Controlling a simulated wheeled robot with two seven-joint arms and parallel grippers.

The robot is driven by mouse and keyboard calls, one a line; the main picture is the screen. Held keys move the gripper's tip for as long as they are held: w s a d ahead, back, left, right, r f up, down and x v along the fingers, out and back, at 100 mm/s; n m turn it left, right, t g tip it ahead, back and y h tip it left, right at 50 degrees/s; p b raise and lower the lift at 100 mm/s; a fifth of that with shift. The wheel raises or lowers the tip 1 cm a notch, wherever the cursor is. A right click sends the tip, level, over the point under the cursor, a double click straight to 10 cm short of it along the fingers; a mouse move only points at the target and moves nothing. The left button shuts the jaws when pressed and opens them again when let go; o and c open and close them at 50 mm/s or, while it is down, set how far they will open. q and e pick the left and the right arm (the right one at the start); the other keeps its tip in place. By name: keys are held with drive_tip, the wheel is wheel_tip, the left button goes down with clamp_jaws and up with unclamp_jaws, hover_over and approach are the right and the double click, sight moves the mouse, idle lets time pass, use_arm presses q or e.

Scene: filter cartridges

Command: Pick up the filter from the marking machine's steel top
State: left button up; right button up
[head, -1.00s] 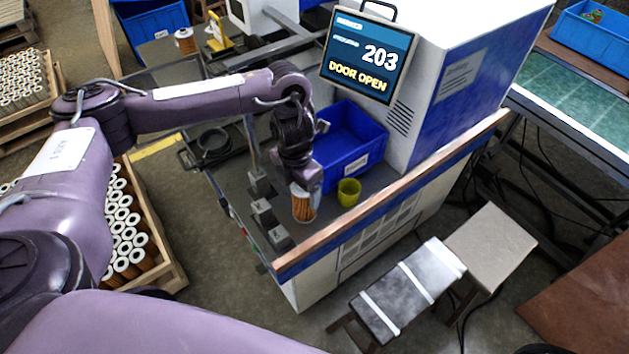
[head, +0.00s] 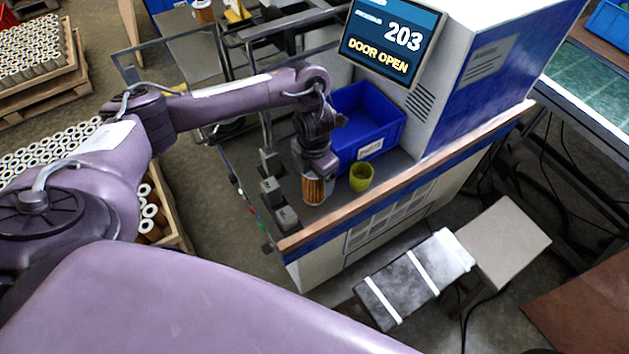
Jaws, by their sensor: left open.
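The filter (head: 314,191) is a short upright cylinder with orange-brown pleats. It stands on the marking machine's grey steel top (head: 328,207), near the wood-edged front. My left gripper (head: 315,172) points down right over the filter, with its fingers at the filter's upper part. The gripper hides the filter's top end. The jaws are open, and I cannot tell whether they touch the filter. My right gripper is not in view.
A crate of filters (head: 178,232) stands at left.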

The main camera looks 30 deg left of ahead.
use_arm(q)
drive_tip(key=shift+f, duration=0.1)
drive_tip(key=c, duration=1)
drive_tip(key=shift+c, duration=0.2)
